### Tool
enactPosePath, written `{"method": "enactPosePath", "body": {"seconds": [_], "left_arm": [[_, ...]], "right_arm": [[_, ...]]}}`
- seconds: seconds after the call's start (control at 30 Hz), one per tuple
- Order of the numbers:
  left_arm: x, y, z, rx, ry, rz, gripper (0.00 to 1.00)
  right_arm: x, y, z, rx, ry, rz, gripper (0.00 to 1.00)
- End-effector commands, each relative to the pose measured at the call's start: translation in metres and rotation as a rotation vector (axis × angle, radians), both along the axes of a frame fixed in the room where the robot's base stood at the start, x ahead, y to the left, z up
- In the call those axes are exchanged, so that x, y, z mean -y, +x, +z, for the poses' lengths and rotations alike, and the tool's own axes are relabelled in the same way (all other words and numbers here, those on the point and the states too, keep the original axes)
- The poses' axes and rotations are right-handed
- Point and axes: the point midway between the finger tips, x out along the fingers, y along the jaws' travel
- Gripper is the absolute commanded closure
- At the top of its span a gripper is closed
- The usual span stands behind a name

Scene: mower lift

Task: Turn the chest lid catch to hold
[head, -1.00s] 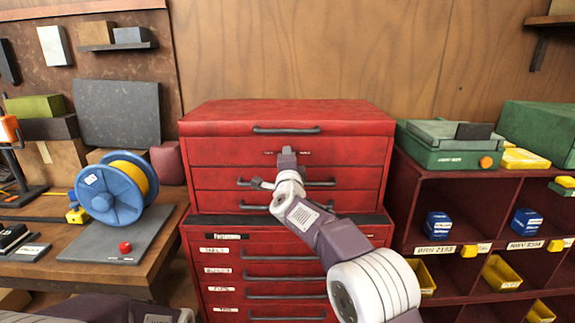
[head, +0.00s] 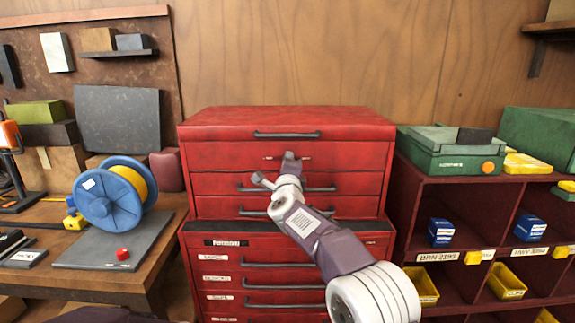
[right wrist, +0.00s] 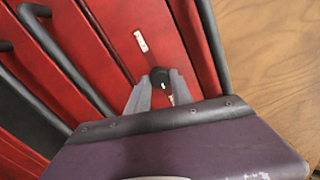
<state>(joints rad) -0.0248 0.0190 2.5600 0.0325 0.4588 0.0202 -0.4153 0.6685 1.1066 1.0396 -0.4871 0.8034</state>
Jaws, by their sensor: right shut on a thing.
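The red tool chest (head: 225,155) stands in the middle of the head view, its lid (head: 350,120) down. The catch is a small black round knob (right wrist: 159,74) on the red front below the lid, with a pale label strip (right wrist: 141,41) beside it. My right gripper (head: 290,160) is at this front panel, and in the right wrist view its fingers (right wrist: 158,84) are shut on the knob from both sides. The gripper hides most of the catch in the head view. The knob's exact setting is hard to tell. My left gripper is not in view.
Dark drawer handles (head: 285,265) stick out below and around my right arm. A blue cable reel (head: 100,200) stands on the left bench. A dark red shelf (head: 460,208) with a green case (head: 440,160) stands close on the right.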

Motion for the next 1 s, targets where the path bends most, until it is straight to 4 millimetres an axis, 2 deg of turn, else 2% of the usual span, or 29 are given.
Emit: {"method": "enactPosePath", "body": {"seconds": [0.17,0.2,0.23,0.27,0.53,0.67,0.77,1.0], "left_arm": [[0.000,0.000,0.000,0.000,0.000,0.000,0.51],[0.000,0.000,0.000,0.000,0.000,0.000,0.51],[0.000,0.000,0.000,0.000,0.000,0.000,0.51],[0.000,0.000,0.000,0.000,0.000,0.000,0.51],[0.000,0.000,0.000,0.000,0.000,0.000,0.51],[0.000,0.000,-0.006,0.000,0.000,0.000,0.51],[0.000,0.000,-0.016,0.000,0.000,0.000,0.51],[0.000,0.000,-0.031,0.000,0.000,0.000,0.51]], "right_arm": [[0.000,0.000,-0.001,-0.002,0.001,0.000,1.00],[0.000,0.000,-0.001,-0.002,0.001,0.000,0.62],[0.000,0.000,-0.001,-0.002,0.001,0.000,0.54],[0.000,0.000,-0.001,-0.002,0.001,0.000,0.51],[0.000,0.000,-0.001,-0.001,0.000,0.000,0.51],[0.000,-0.008,-0.002,0.000,0.000,0.001,0.51],[0.000,-0.023,-0.006,-0.001,0.001,0.000,0.51],[0.000,-0.072,-0.007,0.000,0.001,0.002,0.51]]}}
